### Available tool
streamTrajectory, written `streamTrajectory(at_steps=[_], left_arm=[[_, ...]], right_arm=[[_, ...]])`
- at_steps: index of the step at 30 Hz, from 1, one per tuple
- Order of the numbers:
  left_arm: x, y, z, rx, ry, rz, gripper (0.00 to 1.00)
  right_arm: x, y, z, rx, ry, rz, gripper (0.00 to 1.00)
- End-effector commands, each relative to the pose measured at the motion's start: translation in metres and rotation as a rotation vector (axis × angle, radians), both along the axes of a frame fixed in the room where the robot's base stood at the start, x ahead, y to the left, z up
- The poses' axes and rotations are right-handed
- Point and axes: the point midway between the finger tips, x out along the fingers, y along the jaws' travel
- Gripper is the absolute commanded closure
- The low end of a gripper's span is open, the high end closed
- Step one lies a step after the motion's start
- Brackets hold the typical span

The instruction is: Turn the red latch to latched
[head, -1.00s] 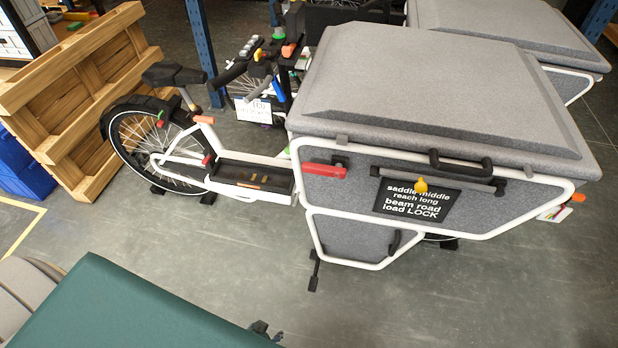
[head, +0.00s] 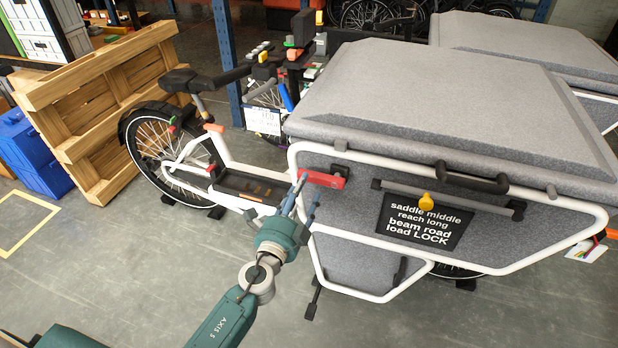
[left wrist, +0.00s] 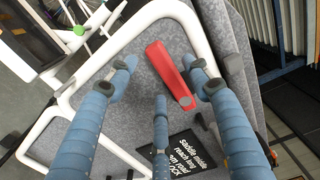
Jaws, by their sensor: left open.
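The red latch (head: 323,180) sits on the upper left of the cargo box's grey side panel, just under the lid, and lies roughly level in the head view. In the left wrist view the red latch (left wrist: 168,75) runs at a slant between the spread fingers. My left gripper (head: 300,190) is open at the left end of the latch, its blue fingers (left wrist: 165,95) around the latch without visibly gripping it. Whether a finger touches it I cannot tell. My right gripper is not in view.
The cargo bike's box has a grey lid (head: 450,90), a black handle (head: 470,180) and a black sign (head: 425,222). A wooden pallet (head: 100,100) and blue crates (head: 35,150) stand at the left. Open floor (head: 130,260) lies in front.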

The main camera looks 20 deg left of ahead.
Motion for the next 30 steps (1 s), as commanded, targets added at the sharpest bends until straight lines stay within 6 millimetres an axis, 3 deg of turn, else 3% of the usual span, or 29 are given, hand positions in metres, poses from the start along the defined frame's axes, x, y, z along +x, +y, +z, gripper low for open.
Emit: streamTrajectory(at_steps=[3,9,21,29,30], left_arm=[[0.024,-0.001,0.001,0.0,-0.001,0.001,0.5],[0.049,-0.002,-0.001,0.0,0.001,0.0,0.5],[0.057,-0.002,-0.001,-0.001,0.002,0.0,0.5],[0.057,-0.002,-0.001,-0.001,0.003,0.0,1.0],[0.057,-0.002,-0.001,-0.001,0.003,0.0,1.0]], right_arm=[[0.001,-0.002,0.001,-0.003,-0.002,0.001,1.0],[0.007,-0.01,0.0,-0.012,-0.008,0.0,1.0],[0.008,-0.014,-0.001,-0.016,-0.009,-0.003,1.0],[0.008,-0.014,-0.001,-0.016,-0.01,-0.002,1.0],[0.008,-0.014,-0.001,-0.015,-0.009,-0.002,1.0]])
